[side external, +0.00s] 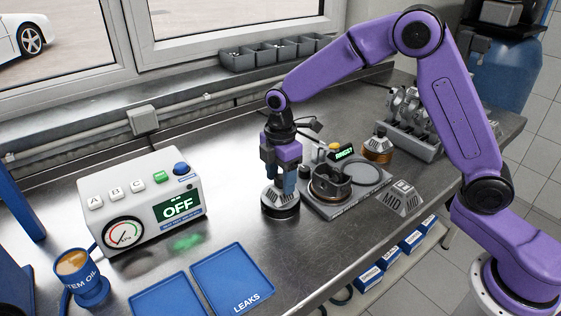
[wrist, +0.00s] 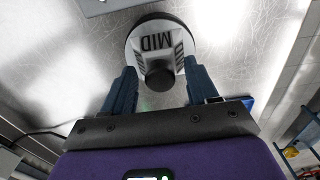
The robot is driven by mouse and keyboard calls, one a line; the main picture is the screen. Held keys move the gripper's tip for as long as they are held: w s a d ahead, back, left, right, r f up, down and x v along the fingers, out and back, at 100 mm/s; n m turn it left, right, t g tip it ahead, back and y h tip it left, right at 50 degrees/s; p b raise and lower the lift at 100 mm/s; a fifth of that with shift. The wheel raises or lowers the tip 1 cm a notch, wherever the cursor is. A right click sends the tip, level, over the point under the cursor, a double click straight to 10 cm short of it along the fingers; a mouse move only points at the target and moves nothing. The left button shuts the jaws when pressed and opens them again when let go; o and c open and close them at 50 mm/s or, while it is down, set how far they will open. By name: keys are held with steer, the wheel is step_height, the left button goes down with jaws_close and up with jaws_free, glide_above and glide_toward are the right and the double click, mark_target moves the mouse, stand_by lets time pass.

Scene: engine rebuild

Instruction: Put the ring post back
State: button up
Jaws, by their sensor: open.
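A round post marked MID (side external: 280,208), with a dark base and silver top, stands upright on the steel bench. In the wrist view its silver body (wrist: 150,40) and black knob (wrist: 160,75) show. I take it to be the ring post. My gripper (side external: 280,188) points down over it, and in the wrist view my gripper (wrist: 160,84) is open with a finger on each side of the knob. I cannot tell whether the fingers touch it. A grey fixture plate (side external: 345,208) carrying a dark ring-shaped part (side external: 330,183) lies just right of it.
Bare bench lies in front of the post.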

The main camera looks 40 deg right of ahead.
step_height(320, 180, up, 12)
stand_by(0.4)
steer(key=s+d+f+m, duration=0.1)
steer(key=s+d, duration=0.2)
steer(key=s, duration=0.7)
steer(key=s+d+f+m, duration=0.2)
steer(key=s+d, duration=0.2)
steer(key=s, duration=0.7)
steer(key=s+d+f+m, duration=0.2)
steer(key=s+d, duration=0.2)
steer(key=s, duration=0.7)
steer(key=shift+d, duration=0.1)
